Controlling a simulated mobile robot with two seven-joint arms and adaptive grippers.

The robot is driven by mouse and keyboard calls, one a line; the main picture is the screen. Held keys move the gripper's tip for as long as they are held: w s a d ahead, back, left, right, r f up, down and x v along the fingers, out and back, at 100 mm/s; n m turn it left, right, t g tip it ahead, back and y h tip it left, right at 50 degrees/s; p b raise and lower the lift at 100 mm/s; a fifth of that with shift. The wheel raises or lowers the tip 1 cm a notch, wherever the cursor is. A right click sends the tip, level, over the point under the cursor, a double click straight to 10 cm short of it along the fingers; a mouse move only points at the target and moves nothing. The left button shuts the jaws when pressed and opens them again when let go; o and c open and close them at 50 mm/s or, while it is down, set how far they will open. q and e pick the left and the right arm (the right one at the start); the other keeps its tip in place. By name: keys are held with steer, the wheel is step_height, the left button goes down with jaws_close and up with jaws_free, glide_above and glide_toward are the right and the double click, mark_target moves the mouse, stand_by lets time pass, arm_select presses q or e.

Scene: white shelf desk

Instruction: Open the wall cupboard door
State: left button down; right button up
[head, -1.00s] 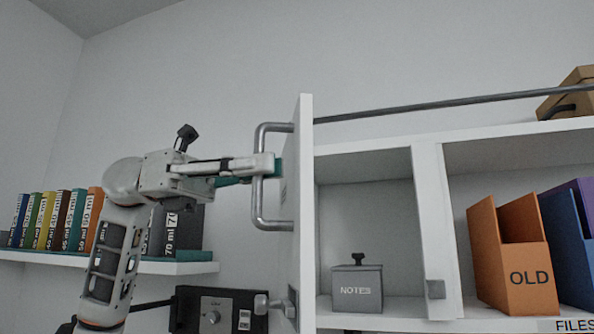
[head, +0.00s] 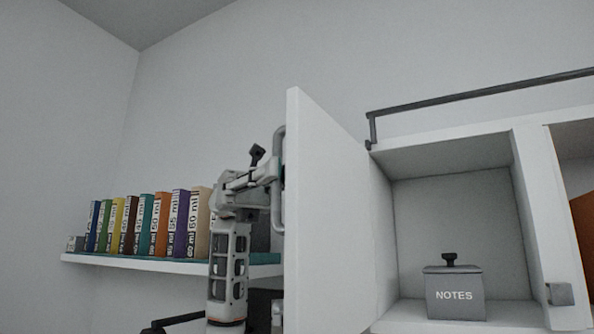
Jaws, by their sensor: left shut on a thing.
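The white wall cupboard door (head: 332,215) stands open, swung out to the left of its compartment, with its inner face partly showing. Its grey bar handle (head: 278,180) is on the outer face, partly hidden behind the door's edge. My left gripper (head: 274,172) is shut on the handle, with its fingertips partly hidden by the door. The open cupboard compartment (head: 460,210) holds a grey box labelled NOTES (head: 454,295). My right gripper is out of view.
A shelf (head: 170,264) on the left carries a row of coloured books (head: 160,224). A dark rail (head: 480,97) runs along the cupboard top. An orange file (head: 584,225) shows at the right edge. A grey latch block (head: 560,294) sits on the divider.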

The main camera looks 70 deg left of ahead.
arm_select(q)
steer(key=shift+s+a, duration=0.1)
steer(key=shift+a, duration=0.15)
steer(key=shift+g, duration=0.3)
steer(key=c, duration=2.2)
jaws_free()
steer(key=shift+o, duration=0.2)
steer(key=shift+a, duration=0.1)
steer(key=s+a, duration=0.1)
steer(key=a, duration=1)
steer(key=shift+a, duration=0.35)
